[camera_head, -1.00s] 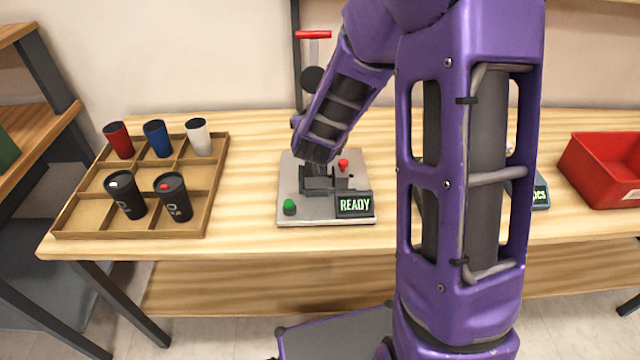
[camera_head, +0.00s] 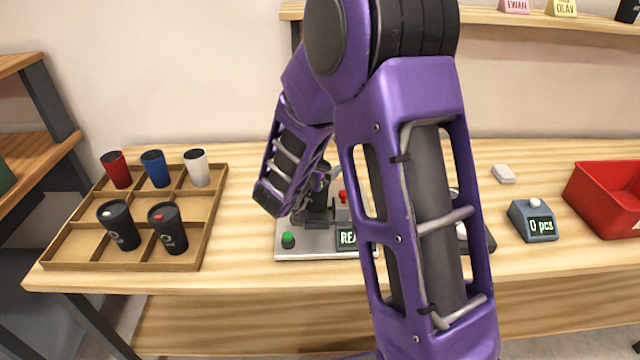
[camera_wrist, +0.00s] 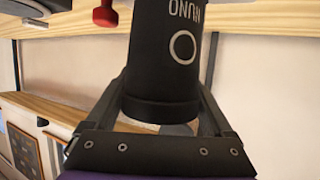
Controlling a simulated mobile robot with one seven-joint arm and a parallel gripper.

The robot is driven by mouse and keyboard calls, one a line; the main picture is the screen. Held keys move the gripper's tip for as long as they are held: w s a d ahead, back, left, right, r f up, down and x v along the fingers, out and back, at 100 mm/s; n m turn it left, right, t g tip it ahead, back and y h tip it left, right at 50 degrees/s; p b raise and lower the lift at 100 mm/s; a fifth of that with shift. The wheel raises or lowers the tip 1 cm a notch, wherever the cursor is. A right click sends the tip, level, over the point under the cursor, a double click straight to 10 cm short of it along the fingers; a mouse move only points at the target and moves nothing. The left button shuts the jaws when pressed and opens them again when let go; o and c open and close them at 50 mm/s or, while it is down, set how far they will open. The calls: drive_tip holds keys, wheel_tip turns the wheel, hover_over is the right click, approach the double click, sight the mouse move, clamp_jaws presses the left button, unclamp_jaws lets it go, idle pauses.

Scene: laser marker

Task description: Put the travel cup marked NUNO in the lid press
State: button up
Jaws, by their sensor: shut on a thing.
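My gripper (camera_wrist: 163,85) is shut on a black travel cup (camera_wrist: 165,55) marked NUNO, with a white ring on its side. The lettering reads upside down in the wrist view, and the far end of the cup is cut off by the frame. In the head view the dark cup (camera_head: 320,190) shows partly behind my arm, over the grey machine (camera_head: 300,250) with a green button and a display, partly hidden, starting "REA". I cannot tell whether the cup touches it. No label shows whether this is the lid press. A red knob (camera_wrist: 105,15) shows near the cup.
A wooden rack (camera_head: 80,262) at left holds red, blue, white and two black cups. At right are a counter (camera_head: 535,225) reading "0 pcs", a small white block (camera_head: 503,173) and a red bin (camera_head: 600,205). My arm hides the table's middle.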

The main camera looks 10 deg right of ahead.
drive_tip(key=shift+f+b, duration=0.35)
drive_tip(key=shift+f, duration=1.35)
drive_tip(key=shift+f, duration=0.2)
drive_tip(key=o, duration=0.6)
drive_tip(key=shift+s+a+r, duration=0.15)
drive_tip(key=shift+r, duration=0.15)
drive_tip(key=p+v, duration=0.1)
drive_tip(key=v, duration=1)
drive_tip(key=shift+s+a+p, duration=0.1)
drive_tip(key=shift+s+p, duration=0.2)
drive_tip(key=shift+p, duration=0.05)
drive_tip(key=shift+r, duration=0.1)
